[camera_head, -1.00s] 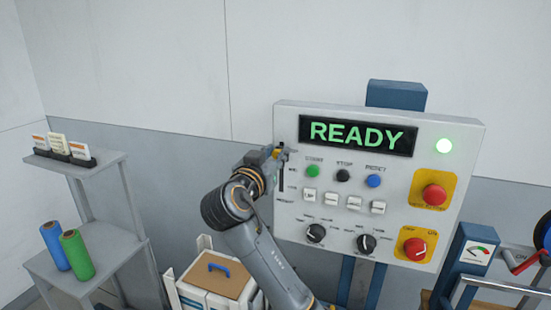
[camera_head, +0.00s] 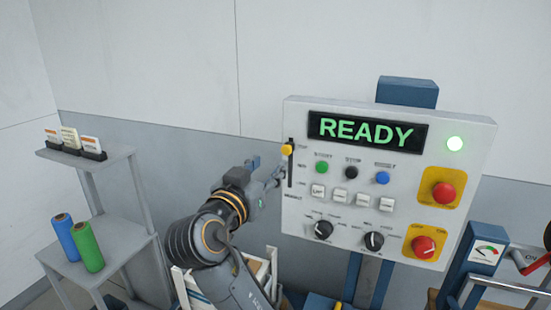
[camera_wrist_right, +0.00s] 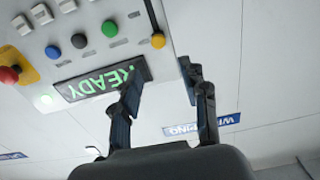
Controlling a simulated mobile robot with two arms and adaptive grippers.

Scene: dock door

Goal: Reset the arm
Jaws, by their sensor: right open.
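My right gripper (camera_head: 270,174) is open and empty, just left of the control panel (camera_head: 300,219). In the wrist view my right gripper (camera_wrist_right: 158,92) shows two dark fingers spread apart, with nothing between them but panel edge and wall. A yellow slider knob (camera_head: 287,150) sits near the top of its slot at the panel's left edge, apart from the fingers; it also shows in the wrist view (camera_wrist_right: 158,41). The panel display (camera_head: 367,131) reads READY in green, and a green lamp (camera_head: 455,144) is lit. My left gripper is out of view.
A grey shelf (camera_head: 120,245) at left holds a blue roll (camera_head: 64,235), a green roll (camera_head: 88,246) and small cards (camera_head: 70,138). The panel has several buttons, two black knobs and red controls on yellow plates.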

